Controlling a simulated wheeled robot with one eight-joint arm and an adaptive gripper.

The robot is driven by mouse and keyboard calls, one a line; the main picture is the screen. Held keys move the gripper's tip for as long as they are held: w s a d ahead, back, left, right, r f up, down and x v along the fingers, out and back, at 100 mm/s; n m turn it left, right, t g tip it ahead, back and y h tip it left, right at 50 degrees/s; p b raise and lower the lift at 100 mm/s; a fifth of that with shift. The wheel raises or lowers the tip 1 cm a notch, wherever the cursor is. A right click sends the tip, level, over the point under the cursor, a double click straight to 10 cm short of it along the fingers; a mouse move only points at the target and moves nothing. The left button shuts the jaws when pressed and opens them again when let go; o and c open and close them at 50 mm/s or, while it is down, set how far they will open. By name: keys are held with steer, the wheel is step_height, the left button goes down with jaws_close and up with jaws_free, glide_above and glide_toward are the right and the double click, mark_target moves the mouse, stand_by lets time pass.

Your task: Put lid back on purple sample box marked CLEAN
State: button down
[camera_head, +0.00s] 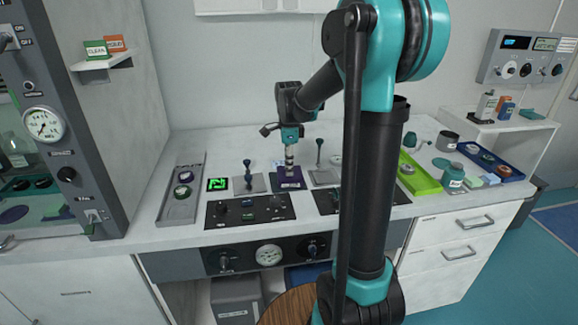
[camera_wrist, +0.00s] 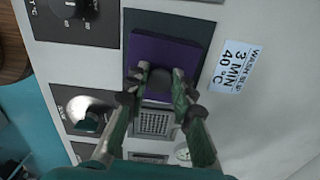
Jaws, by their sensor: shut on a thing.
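A purple square piece (camera_head: 291,183), seemingly the lid or the lidded sample box, is at the middle of the bench, behind the front control panel. In the wrist view its flat purple top (camera_wrist: 163,50) is partly covered by my fingers. My gripper (camera_head: 289,170) points down at it. In the wrist view my gripper (camera_wrist: 160,84) has its two fingers closed on a dark round knob at the near edge of the purple top. A pale mark shows on its front in the head view, too small to read. I cannot tell whether a box is beneath it.
Black control panels (camera_head: 250,211) with knobs lie in front. A lime tray (camera_head: 420,175) and a blue tray (camera_head: 490,160) are right. A shelf at upper left holds a green CLEAN block (camera_head: 96,50).

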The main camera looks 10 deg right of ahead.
steer(key=c, duration=0.7)
jaws_free()
steer(key=shift+r, duration=3.5)
steer(key=shift+c, duration=0.7)
jaws_close()
